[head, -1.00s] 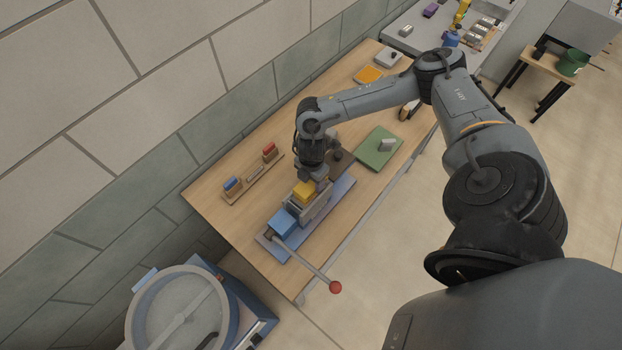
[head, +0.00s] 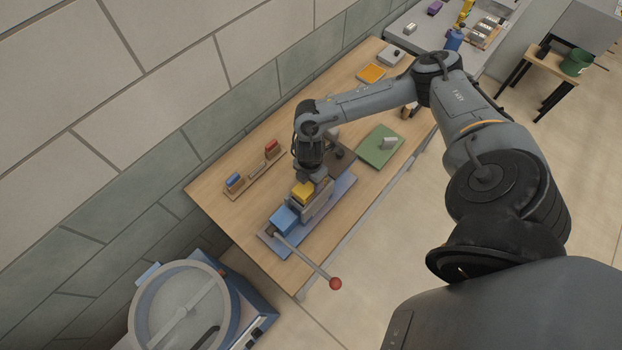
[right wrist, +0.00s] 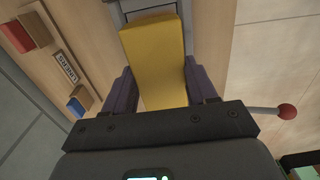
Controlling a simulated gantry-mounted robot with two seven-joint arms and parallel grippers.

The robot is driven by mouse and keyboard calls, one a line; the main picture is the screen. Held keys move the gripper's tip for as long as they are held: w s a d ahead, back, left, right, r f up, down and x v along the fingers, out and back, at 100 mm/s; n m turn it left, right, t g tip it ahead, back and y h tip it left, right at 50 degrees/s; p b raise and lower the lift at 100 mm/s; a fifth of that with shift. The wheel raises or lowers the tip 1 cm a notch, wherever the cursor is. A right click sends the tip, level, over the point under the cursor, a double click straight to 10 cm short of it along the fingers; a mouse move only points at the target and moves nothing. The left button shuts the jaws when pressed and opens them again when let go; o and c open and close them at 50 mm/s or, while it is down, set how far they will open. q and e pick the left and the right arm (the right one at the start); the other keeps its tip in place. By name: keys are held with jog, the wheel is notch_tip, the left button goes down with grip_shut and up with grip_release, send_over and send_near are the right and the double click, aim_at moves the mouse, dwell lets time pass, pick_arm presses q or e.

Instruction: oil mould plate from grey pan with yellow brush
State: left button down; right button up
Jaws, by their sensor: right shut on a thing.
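My right gripper (head: 311,181) points down over the press on the wooden table and is shut on a yellow block-like piece, which I take as the yellow brush (head: 302,192). In the right wrist view the yellow brush (right wrist: 155,55) sits between the dark purple fingers. Below it is the grey mould (head: 318,207) on a blue base (head: 342,188); whether the brush touches it is hidden. I cannot pick out the mould plate for certain. A grey box (head: 391,54) at the table's far end may be the grey pan. My left gripper is not in view.
A blue block (head: 284,219) and a lever with a red knob (head: 335,284) stand at the press's near end. A rack with blue (head: 235,179) and red (head: 272,146) liners lies left.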

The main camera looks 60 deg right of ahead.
jog(key=shift+d, duration=0.2)
jog(key=shift+s+d, duration=0.1)
jog(key=shift+d, duration=0.15)
jog(key=shift+s+d, duration=0.1)
jog(key=shift+d, duration=0.25)
jog(key=shift+a, duration=0.2)
jog(key=shift+w+a+p, duration=0.2)
jog(key=shift+a+p, duration=0.3)
jog(key=shift+p, duration=0.05)
jog(key=shift+a, duration=0.15)
dwell(0.5)
